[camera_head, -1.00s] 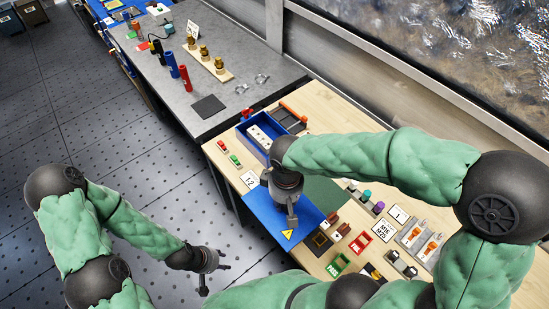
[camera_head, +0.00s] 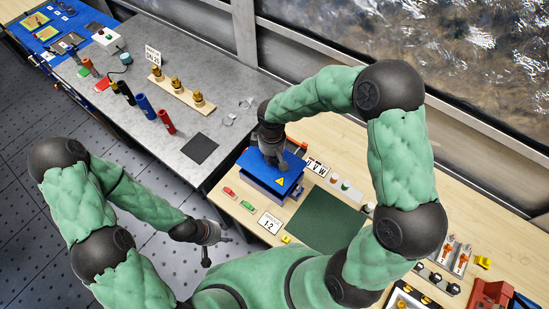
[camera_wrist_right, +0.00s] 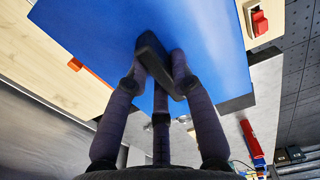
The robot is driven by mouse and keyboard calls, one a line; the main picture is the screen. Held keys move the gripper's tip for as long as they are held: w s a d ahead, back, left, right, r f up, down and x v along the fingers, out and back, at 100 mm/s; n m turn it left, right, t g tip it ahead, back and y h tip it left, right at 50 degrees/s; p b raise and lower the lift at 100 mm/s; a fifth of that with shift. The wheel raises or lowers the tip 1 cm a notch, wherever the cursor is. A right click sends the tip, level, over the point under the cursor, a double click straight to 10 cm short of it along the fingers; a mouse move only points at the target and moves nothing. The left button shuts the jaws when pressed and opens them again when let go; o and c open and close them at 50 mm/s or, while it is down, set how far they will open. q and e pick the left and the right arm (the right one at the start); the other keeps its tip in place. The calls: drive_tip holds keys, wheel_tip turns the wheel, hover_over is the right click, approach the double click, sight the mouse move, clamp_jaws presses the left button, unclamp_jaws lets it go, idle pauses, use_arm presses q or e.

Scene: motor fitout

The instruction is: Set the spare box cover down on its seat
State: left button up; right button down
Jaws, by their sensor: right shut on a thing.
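The blue box cover (camera_head: 284,167), flat with a yellow warning sticker, is over the blue box (camera_head: 262,192) on the wooden bench. I cannot tell whether it touches the box rim. My right gripper (camera_head: 272,152) is on top of the cover, shut on its dark handle. In the right wrist view the fingers of my right gripper (camera_wrist_right: 166,82) close around the dark handle bar, and the blue cover (camera_wrist_right: 90,35) fills the upper part. My left gripper (camera_head: 213,246) hangs empty over the floor; its fingers look spread. The box's inside is hidden.
A green mat (camera_head: 325,222) lies right of the box. A "12" card (camera_head: 269,223) and small red and green parts (camera_head: 238,198) lie in front. A "UVW" card (camera_head: 317,167) stands behind. A grey table (camera_head: 185,90) with coloured cylinders is to the left.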

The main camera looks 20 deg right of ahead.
sight(272, 164)
drive_tip(key=shift+w, duration=0.45)
drive_tip(key=shift+s+d, duration=0.1)
drive_tip(key=shift+f, duration=0.2)
drive_tip(key=shift+f+b, duration=2.45)
drive_tip(key=shift+f, duration=0.3)
drive_tip(key=shift+f+b, duration=0.85)
drive_tip(key=shift+b, duration=0.1)
drive_tip(key=c, duration=1)
unclamp_jaws()
drive_tip(key=shift+s, duration=0.1)
